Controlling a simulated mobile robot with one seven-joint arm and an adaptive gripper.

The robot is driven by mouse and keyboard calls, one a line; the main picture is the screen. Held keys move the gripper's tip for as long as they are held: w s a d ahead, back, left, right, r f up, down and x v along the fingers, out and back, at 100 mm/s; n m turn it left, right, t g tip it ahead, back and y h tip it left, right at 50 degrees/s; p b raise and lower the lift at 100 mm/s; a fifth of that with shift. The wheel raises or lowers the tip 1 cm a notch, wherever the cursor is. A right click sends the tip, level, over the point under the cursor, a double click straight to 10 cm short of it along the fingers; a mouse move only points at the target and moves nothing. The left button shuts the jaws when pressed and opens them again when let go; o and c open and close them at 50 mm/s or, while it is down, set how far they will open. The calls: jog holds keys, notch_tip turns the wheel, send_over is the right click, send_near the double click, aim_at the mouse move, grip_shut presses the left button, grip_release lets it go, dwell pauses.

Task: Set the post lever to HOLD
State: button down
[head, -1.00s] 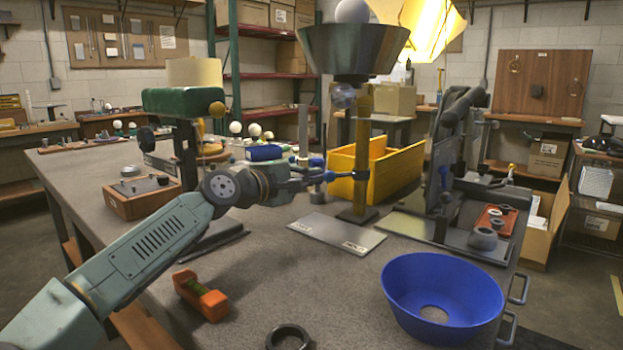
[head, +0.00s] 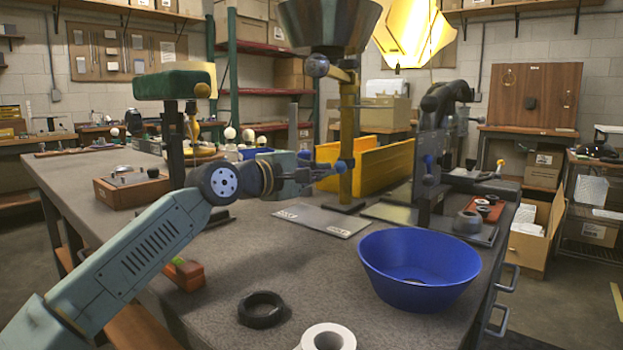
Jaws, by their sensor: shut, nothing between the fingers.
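The yellow post (head: 348,120) stands upright on the table. Whether the fingertips touch the knob I cannot tell. A grey plate (head: 322,220) lies by the post's foot with a white label near each end. The labels are too small to read surely, so I cannot tell which setting the lever points at.
A blue bowl (head: 418,270) stands at the front right, with a black ring (head: 262,310) and a white ring (head: 328,338) near the front edge. A yellow bin (head: 385,168) is behind the post. A dark stand (head: 425,180) rises on the right.

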jog(key=shift+s+d+b, duration=0.4)
jog(key=shift+d+b, duration=0.05)
jog(key=shift+d, duration=0.3)
jog(key=shift+s+d, duration=0.1)
jog(key=shift+s, duration=0.05)
